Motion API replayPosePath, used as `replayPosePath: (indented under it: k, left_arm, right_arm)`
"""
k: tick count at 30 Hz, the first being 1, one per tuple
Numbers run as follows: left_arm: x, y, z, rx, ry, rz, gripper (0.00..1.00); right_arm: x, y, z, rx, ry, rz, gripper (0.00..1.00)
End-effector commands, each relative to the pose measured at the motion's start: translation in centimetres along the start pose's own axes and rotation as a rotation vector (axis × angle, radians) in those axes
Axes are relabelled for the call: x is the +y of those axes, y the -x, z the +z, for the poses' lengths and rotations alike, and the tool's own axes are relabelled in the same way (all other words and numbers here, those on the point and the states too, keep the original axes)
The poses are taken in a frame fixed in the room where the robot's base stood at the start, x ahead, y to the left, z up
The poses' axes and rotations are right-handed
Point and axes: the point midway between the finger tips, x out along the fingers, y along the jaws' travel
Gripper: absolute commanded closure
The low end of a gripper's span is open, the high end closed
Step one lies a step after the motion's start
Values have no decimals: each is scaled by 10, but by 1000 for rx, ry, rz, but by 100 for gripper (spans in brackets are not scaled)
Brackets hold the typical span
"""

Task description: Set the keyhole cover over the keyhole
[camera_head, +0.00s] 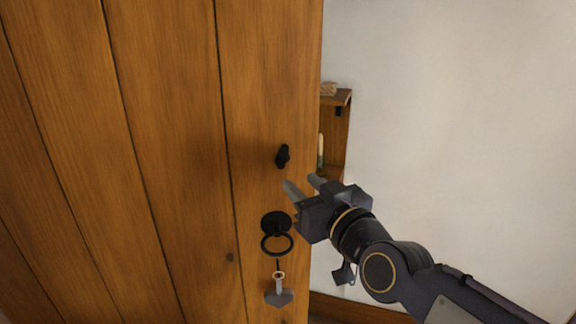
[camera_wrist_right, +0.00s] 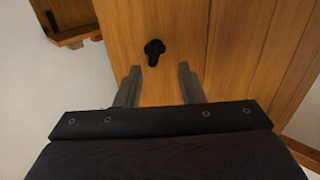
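The small black keyhole cover (camera_head: 283,156) is on the wooden door (camera_head: 170,130), near its right edge. It also shows in the right wrist view (camera_wrist_right: 154,52) as a dark rounded shape with a narrower lower part, just beyond the fingertips. I cannot tell cover from keyhole plate, and no keyhole opening can be made out. My right gripper (camera_head: 302,184) is open and empty, its two grey fingers apart, just below and slightly right of the cover in the head view. The fingers appear apart from it. My left gripper is not in view.
A black ring pull (camera_head: 277,244) hangs on the door below the cover, with a grey hanging piece (camera_head: 279,297) under it. A wooden wall shelf (camera_head: 337,98) stands behind the door's edge. The pale wall (camera_head: 460,120) at right is bare.

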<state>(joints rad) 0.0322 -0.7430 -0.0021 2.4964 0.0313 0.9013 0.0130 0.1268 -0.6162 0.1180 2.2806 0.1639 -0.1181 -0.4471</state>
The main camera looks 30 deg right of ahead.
Motion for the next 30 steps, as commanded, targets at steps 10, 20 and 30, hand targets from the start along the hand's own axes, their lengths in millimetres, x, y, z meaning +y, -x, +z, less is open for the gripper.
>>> replayPosePath:
  k: [10, 20, 30]
  left_arm:
    - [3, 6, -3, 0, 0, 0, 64]
    - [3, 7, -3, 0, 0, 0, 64]
    - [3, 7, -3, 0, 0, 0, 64]
  right_arm:
    - [-1, -53, 1, -5, -3, -3, 65]
    - [0, -67, 1, -2, -2, -2, 65]
    - [0, -67, 1, -3, -2, -2, 94]
